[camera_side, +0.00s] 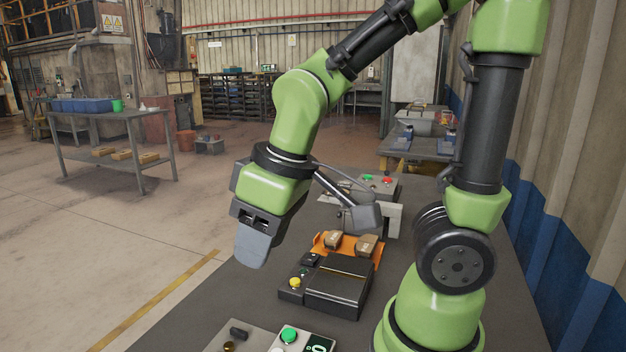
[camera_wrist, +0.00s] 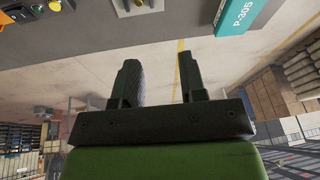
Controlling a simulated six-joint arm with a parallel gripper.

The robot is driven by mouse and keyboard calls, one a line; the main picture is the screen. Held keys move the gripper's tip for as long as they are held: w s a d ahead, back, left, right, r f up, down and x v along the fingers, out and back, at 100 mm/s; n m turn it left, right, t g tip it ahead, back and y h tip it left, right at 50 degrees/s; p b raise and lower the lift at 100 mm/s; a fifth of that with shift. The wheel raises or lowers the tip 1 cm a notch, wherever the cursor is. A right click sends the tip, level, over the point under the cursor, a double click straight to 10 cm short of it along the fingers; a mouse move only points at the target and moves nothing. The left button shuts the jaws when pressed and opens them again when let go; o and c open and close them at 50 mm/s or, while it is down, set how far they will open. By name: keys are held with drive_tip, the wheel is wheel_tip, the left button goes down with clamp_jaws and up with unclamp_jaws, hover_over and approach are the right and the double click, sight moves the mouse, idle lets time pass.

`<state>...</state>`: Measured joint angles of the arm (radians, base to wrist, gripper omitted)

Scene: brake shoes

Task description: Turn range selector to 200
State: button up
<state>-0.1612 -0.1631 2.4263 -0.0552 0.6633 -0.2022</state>
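My gripper (camera_side: 252,255) hangs in the air over the left edge of the bench, apart from everything on it. In the wrist view my gripper (camera_wrist: 160,66) has its two dark fingers apart with nothing between them. No dial or marking reading 200 can be made out, so I cannot tell which part is the range selector. A small black knob or block (camera_side: 310,259) sits on the dark device behind its yellow button. Another black block (camera_side: 239,332) is on the grey panel at the front.
The dark device (camera_side: 342,285) has a yellow button (camera_side: 295,283). An orange tray (camera_side: 330,241) with brown blocks is behind it. A green button (camera_side: 289,335) and a lit display (camera_side: 318,347) are at the front. The wrist view shows a teal P-305 label (camera_wrist: 240,14).

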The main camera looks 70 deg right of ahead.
drive_tip(key=s+d+r+m+t, duration=0.1)
drive_tip(key=s+r+m+t, duration=0.2)
drive_tip(key=s+r+m, duration=0.2)
drive_tip(key=shift+s+d+r+t+y, duration=0.3)
drive_tip(key=shift+s+r+t+y, duration=0.1)
drive_tip(key=shift+r, duration=0.65)
